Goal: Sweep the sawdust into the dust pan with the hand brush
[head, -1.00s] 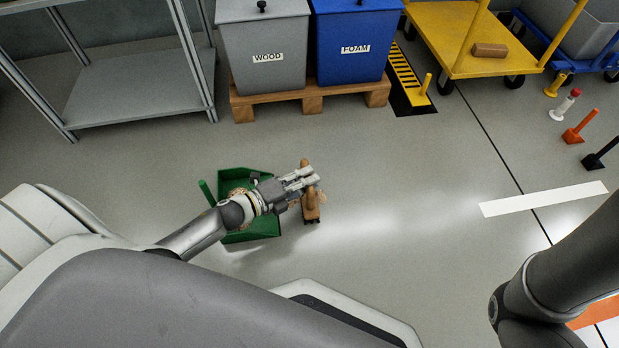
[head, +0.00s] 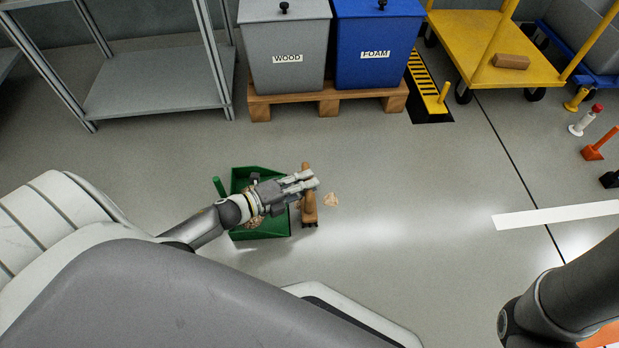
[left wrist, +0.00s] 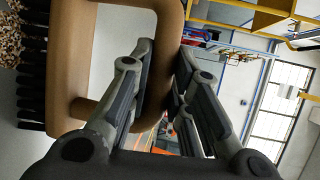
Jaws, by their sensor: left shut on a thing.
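The wooden hand brush (head: 308,212) is held in my left gripper (head: 312,180), just right of the dust pan. In the left wrist view, the gripper's fingers (left wrist: 160,85) are closed around the brush's looped wooden handle (left wrist: 72,60), with dark bristles (left wrist: 33,85) at left. The green dust pan (head: 262,232) lies on the floor, partly hidden by my left arm. Some sawdust (head: 252,222) shows at the pan beside my wrist. A small patch of sawdust (head: 332,199) lies on the floor right of the brush. My right gripper is out of view.
A grey WOOD bin (head: 285,75) and a blue FOAM bin (head: 372,70) stand on a wooden pallet (head: 330,97) behind. A grey shelf (head: 150,85) is at the back left, a yellow cart (head: 490,75) at the back right. The floor right of the brush is mostly clear.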

